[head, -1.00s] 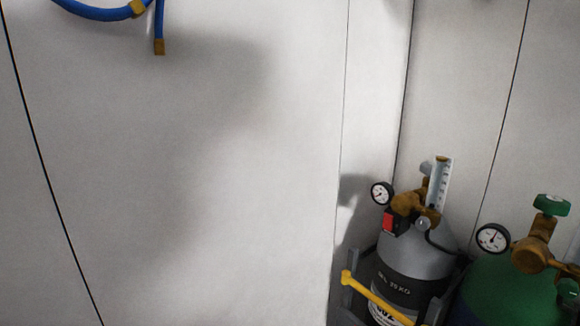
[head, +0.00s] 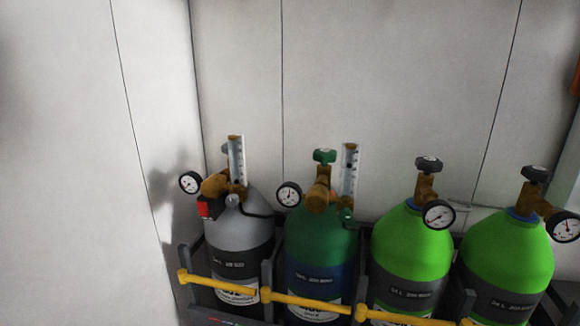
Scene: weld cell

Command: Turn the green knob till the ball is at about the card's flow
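A dark green cylinder (head: 322,245) stands second from the left in the rack. A green knob (head: 324,156) tops its brass valve (head: 318,190). A clear flow tube with a scale (head: 350,172) stands upright at the right of this valve. A small dark spot shows in the tube, but I cannot tell whether it is the ball. Something small and greenish (head: 346,214) sits below the tube, too small to make out. No card with a flow figure can be made out. My gripper is not in view.
A grey cylinder (head: 238,217) with its own flow tube (head: 237,160) and red box (head: 207,208) stands at the left. Two bright green cylinders (head: 402,250) with black knobs stand at the right. Yellow bars (head: 305,303) cross the rack's front. The left wall is bare.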

